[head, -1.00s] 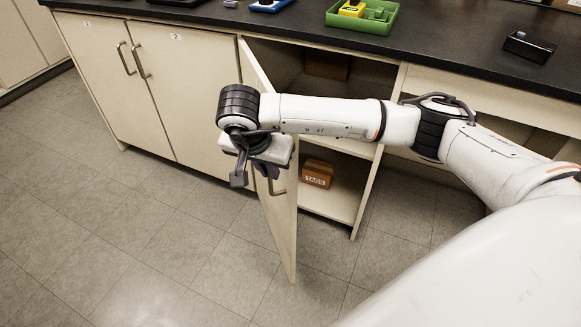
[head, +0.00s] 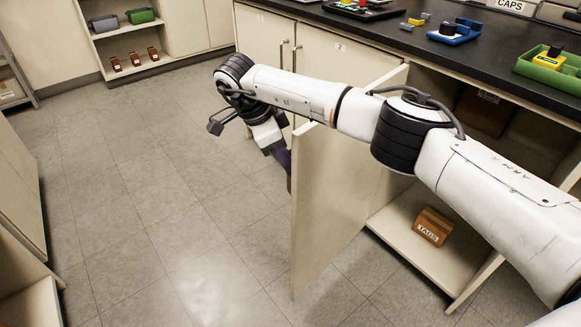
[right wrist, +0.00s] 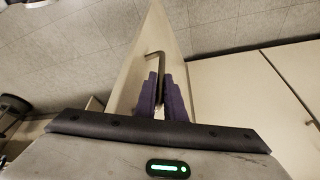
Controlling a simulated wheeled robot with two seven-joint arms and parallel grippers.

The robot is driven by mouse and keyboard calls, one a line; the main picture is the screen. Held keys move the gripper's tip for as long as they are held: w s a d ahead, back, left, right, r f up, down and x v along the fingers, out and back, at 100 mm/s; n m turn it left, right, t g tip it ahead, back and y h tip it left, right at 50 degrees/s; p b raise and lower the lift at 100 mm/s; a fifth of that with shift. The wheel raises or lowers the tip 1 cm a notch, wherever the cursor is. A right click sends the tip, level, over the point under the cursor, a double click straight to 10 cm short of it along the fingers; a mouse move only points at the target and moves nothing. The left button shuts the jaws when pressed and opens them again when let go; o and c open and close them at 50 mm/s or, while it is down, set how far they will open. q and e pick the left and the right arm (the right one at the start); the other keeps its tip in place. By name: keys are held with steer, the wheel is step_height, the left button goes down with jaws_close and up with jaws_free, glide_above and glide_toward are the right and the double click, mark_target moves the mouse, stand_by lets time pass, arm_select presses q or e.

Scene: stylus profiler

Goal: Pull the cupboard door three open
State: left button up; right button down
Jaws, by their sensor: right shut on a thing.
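Cupboard door three (head: 330,220) is a cream panel that stands swung well out from its cabinet, with the shelves behind it exposed. In the right wrist view the door (right wrist: 152,40) rises edge-on behind my fingers. My right gripper (head: 286,166) is on the outer face of the door, mostly behind the arm and door edge. In the right wrist view the purple fingers (right wrist: 163,98) are shut on the door's metal handle (right wrist: 158,56). My left gripper is in neither view.
Closed door two (head: 335,62) stands left of the opening. Inside the open cupboard a brown TAGS box (head: 433,227) sits on the lower shelf. The black counter (head: 480,60) above holds trays, including a green one (head: 553,70). The grey floor (head: 170,200) left of the door is clear.

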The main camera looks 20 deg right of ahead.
steer(key=shift+w+d+r+m, duration=0.2)
steer(key=shift+w+d+m, duration=0.1)
steer(key=shift+w, duration=0.4)
steer(key=c, duration=2.2)
jaws_free()
steer(key=shift+o, duration=0.4)
steer(key=p+v, duration=0.1)
steer(key=v, duration=0.9)
steer(key=shift+a, duration=0.4)
